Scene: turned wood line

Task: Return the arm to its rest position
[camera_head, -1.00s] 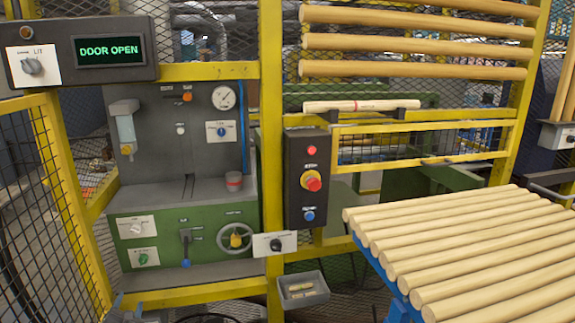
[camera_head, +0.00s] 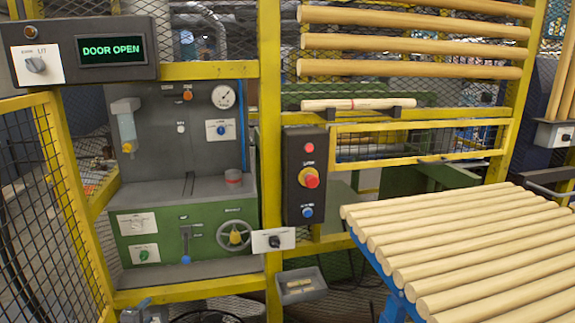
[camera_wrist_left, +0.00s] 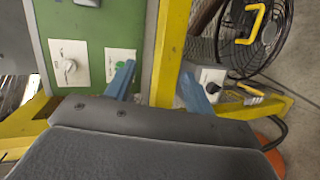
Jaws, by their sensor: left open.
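My left gripper shows in the left wrist view (camera_wrist_left: 157,88), with its two blue fingers spread apart and nothing between them. In the head view only a small part of the left gripper (camera_head: 142,306) shows at the bottom edge, below the green machine panel (camera_head: 165,227). The rest of that arm is out of the frame. In the wrist view one finger lies in front of the green panel (camera_wrist_left: 98,22) and the other beside the yellow post (camera_wrist_left: 171,50). I cannot tell any contact. My right gripper is not in view.
Yellow fence posts (camera_head: 270,120) and an open mesh door (camera_head: 72,200) frame the machine. A control box (camera_head: 306,175) with a red button hangs on the post, above a small grey bin (camera_head: 301,287). Wooden rods lie on a blue-framed rack (camera_head: 393,285) at right.

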